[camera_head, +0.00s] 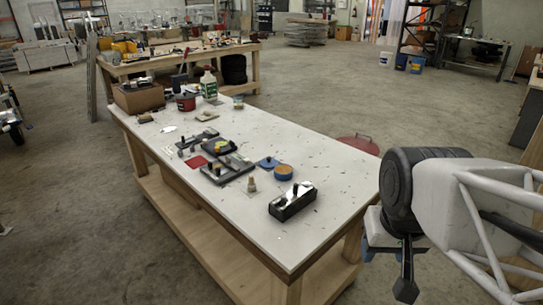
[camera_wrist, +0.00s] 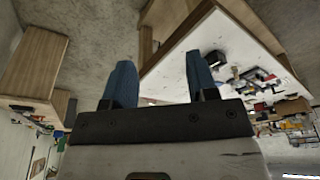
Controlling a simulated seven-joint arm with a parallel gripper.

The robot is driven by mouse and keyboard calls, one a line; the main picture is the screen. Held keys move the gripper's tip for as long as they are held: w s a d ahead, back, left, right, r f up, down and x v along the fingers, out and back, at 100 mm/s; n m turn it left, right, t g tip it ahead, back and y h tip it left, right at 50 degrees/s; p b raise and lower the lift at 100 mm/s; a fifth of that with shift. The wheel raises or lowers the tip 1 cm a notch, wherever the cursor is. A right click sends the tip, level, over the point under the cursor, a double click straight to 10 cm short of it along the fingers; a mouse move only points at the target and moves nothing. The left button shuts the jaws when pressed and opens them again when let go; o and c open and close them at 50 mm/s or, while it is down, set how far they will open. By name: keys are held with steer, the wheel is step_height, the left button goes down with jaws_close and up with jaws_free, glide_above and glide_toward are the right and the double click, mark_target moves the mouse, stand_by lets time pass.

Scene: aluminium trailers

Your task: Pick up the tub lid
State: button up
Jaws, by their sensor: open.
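I cannot tell for sure which thing is the tub lid. A flat blue piece (camera_head: 268,163) lies on the white-topped workbench (camera_head: 330,165), beside a round tub with blue sides and an orange-brown top (camera_head: 283,172). My gripper shows in the wrist view with two blue fingers spread apart (camera_wrist: 160,78) and nothing between them. In the head view my arm is at the right, off the bench's right end and apart from these things. The wrist view shows the bench tilted, with its small items too small to tell apart.
A black and silver box-shaped tool (camera_head: 292,201) stands near the bench's front right. Several dark tools, a red mug-like pot (camera_head: 186,102), a white-green bottle (camera_head: 209,84) and a cardboard box (camera_head: 138,97) stand farther left. The bench's right end is mostly clear. A red round thing (camera_head: 358,145) is behind it.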

steer(key=w+a+r+m, duration=0.1)
steer(key=w+r+m, duration=0.15)
steer(key=w, duration=0.75)
steer(key=w+a+r+m, duration=0.1)
steer(key=w+a+r, duration=0.15)
steer(key=w, duration=0.75)
steer(key=m+g, duration=0.3)
steer(key=m, duration=0.9)
glide_above(269, 158)
steer(key=shift+n, duration=0.25)
step_height(269, 158, down, 22)
steer(key=shift+d+f, duration=0.15)
steer(key=shift+w+f, duration=0.25)
steer(key=shift+f, duration=0.1)
steer(key=shift+f, duration=1.3)
steer(key=shift+s+a+f, duration=0.1)
steer(key=shift+f, duration=1.2)
steer(key=shift+s+a+f, duration=0.1)
steer(key=shift+f, duration=1.2)
